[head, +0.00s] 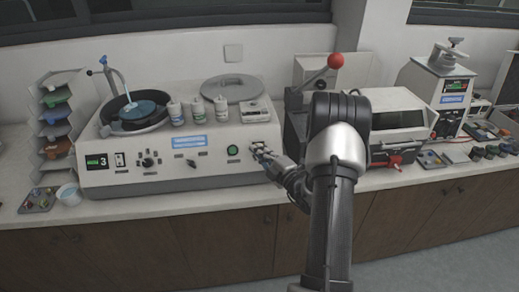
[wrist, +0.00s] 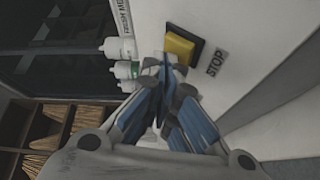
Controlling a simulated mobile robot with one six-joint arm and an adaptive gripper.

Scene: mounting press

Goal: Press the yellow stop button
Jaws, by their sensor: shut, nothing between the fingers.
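The yellow stop button (wrist: 180,47) sits in a dark square frame on a pale machine panel in the wrist view, beside a "STOP" label (wrist: 216,63). My gripper (wrist: 168,65) is shut and empty. Its blue-padded fingers point at the panel, with the tips just at the button's lower edge in the picture; I cannot tell whether they touch it. In the head view my gripper (head: 266,154) is at the right end of the polishing machine's front panel (head: 215,165), right of a green button (head: 233,150). The yellow button cannot be made out there.
White bottles (head: 197,110) stand on top of the machine. A press with a red-knobbed lever (head: 335,61) stands close to the right of my gripper. A shelf rack (head: 55,115) is at the left. The floor in front of the cabinets is clear.

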